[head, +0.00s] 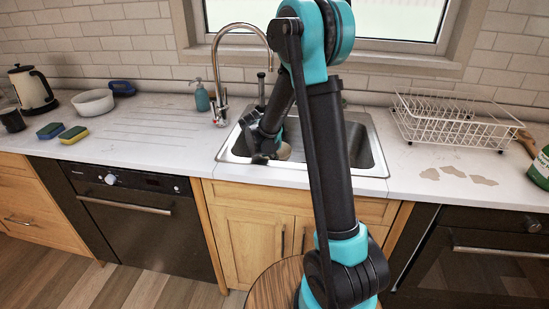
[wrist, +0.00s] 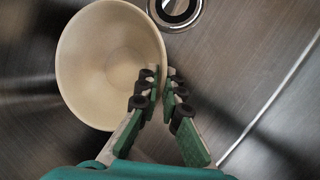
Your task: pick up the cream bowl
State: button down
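The cream bowl (wrist: 88,62) is in the wrist view, over the dark metal floor of the sink and beside the drain. My gripper (wrist: 162,78) has one finger inside the bowl and one outside, with the rim pinched between the fingertips. In the head view only a small piece of the bowl (head: 284,151) shows in the sink, next to my gripper (head: 268,152); my arm hides much of it. I cannot tell whether the bowl touches the sink floor.
The steel sink (head: 372,172) has a tall tap (head: 222,85) on its left rim. A soap bottle (head: 202,97), sponges (head: 73,135), a white bowl (head: 93,103) and a kettle (head: 32,90) stand left. A wire dish rack (head: 455,125) is right. The left worktop is mostly clear.

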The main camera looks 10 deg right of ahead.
jog(key=shift+r, duration=0.2)
dwell(0.6)
notch_tip(320, 180, up, 19)
dwell(1.3)
